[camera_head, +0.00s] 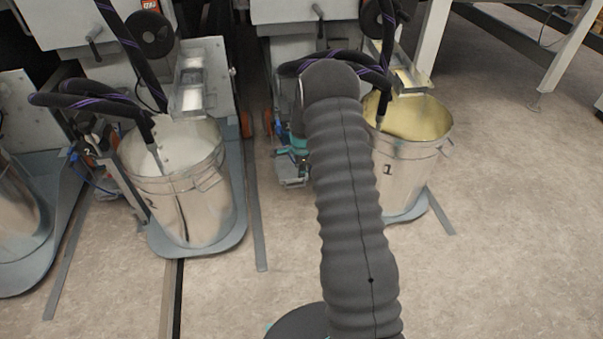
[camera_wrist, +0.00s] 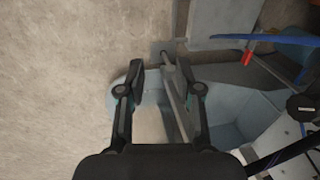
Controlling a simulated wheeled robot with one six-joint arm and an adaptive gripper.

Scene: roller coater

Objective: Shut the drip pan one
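The metal tray (camera_head: 405,82) that looks like drip pan one sticks out over the rim of the bucket marked 1 (camera_head: 402,163). My arm hides part of that machine, and I cannot tell how far the tray is out. In the wrist view, my gripper (camera_wrist: 161,72) is open, fingers apart. A thin grey bar (camera_wrist: 174,92) shows between the fingers, closer to the right one; I cannot tell whether it touches or what it belongs to. A pale blue-grey base (camera_wrist: 240,88) lies beneath. In the head view my gripper is hidden behind my arm.
Another metal tray (camera_head: 190,78) hangs over the bucket of whitish liquid (camera_head: 190,200) at left. Black hoses (camera_head: 95,98) and floor rails (camera_head: 257,215) are nearby. A red-handled blue valve part (camera_wrist: 248,57) shows right of my gripper. Bare floor (camera_head: 520,210) lies at right.

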